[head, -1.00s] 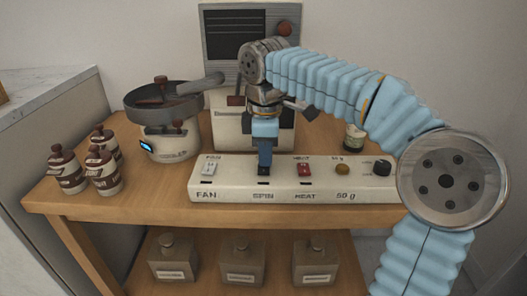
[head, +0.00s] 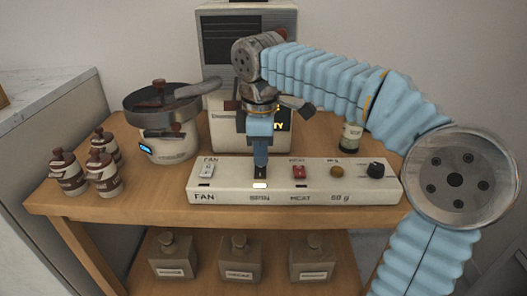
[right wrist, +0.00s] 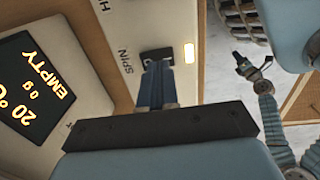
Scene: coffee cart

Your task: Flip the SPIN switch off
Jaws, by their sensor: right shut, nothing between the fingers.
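The white control panel (head: 330,190) lies along the table's front, with FAN, SPIN, HEAT and 50 g labels. My right gripper (head: 260,163) points down, shut and empty, at the SPIN switch. The dark SPIN switch (right wrist: 157,55) shows beyond the blue fingers in the right wrist view; the fingertips partly cover it, so its tilt and any contact cannot be told. The SPIN lamp (head: 260,185) is lit, and it also glows in the right wrist view (right wrist: 189,53). What looks like my left gripper (right wrist: 247,70) is small at the right of that view, its jaws unclear.
The white FAN switch (head: 207,170) and red HEAT switch (head: 299,172) flank SPIN. A dark knob (head: 376,170) is at the panel's right. A pan-topped machine (head: 168,145) and brown-white bottles (head: 103,172) stand left. A display (right wrist: 33,88) reads EMPTY.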

